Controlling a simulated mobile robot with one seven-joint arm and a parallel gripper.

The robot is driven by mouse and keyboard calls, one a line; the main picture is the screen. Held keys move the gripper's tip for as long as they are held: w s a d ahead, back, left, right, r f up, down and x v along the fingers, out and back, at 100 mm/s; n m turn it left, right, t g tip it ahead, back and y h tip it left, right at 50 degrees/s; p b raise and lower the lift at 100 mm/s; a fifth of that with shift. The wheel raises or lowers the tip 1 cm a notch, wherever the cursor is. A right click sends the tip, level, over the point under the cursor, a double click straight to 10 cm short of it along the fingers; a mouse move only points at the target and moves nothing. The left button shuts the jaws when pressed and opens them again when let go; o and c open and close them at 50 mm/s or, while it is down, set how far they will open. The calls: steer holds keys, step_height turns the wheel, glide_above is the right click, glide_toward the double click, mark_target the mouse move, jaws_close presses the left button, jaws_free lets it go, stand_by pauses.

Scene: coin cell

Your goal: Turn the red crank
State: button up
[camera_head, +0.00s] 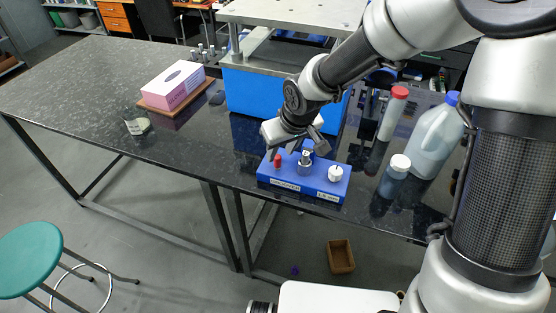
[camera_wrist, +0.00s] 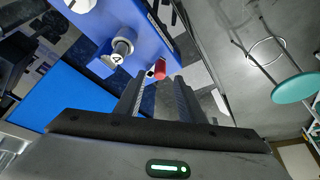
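The red crank (camera_head: 277,161) is a small upright red handle at the left end of a blue box (camera_head: 325,182) on the dark table. In the wrist view the red crank (camera_wrist: 160,69) shows just beyond the fingertips, roughly centred between them. My gripper (camera_head: 291,148) is over the left part of the box, close to the crank. In the wrist view my gripper (camera_wrist: 158,82) has its two dark fingers apart with nothing held. I cannot tell whether either finger touches the crank.
A metal knob (camera_head: 304,168) and a white knob (camera_head: 335,173) stand on the same box, right of the crank. Bottles, including a large jug (camera_head: 433,145), stand at the right. A blue-and-metal machine (camera_head: 252,92) is behind.

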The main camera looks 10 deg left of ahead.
mark_target(278, 157)
steer(key=x, duration=0.5)
steer(key=shift+b, duration=0.35)
steer(key=shift+f, duration=0.1)
jaws_close()
